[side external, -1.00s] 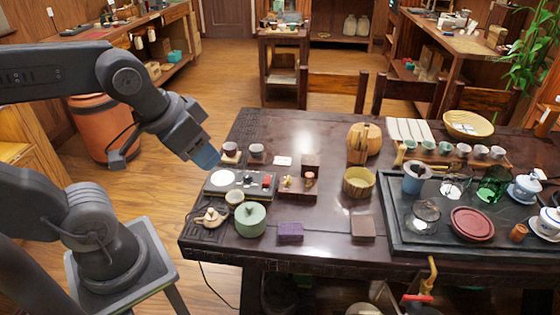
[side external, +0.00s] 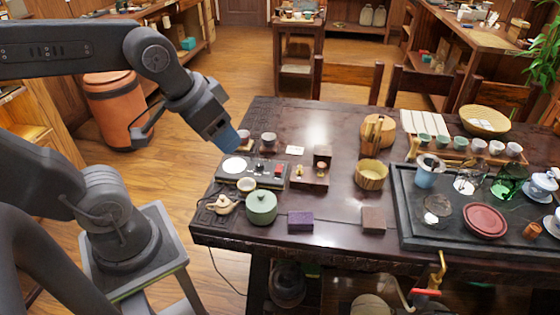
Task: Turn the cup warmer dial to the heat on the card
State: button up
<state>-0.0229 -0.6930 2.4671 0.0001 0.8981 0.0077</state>
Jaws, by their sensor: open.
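The cup warmer (side external: 252,178) is a dark, flat box at the table's left end, with a round white plate (side external: 234,165) on its left. A small red part and dark controls (side external: 277,169) are on its right; which is the dial, and its setting, are too small to tell. My gripper (side external: 228,139), with blue fingertips, is open above and behind the warmer's left end, apart from the controls. The gap between the fingers is hard to see.
Two small cups (side external: 268,139) stand behind the warmer. A green lidded pot (side external: 261,207), a small teapot (side external: 223,204) and a pale cup (side external: 246,184) stand in front.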

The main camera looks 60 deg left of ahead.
jog(key=w+a+f+n+g, duration=0.15)
jog(key=w+a, duration=0.25)
jog(key=w, duration=0.4)
jog(key=n+g, duration=0.2)
jog(key=g, duration=0.2)
send_over(259, 163)
notch_tip(259, 163, down, 15)
notch_tip(259, 163, down, 14)
jog(key=shift+d+f, duration=0.1)
jog(key=c, duration=0.9)
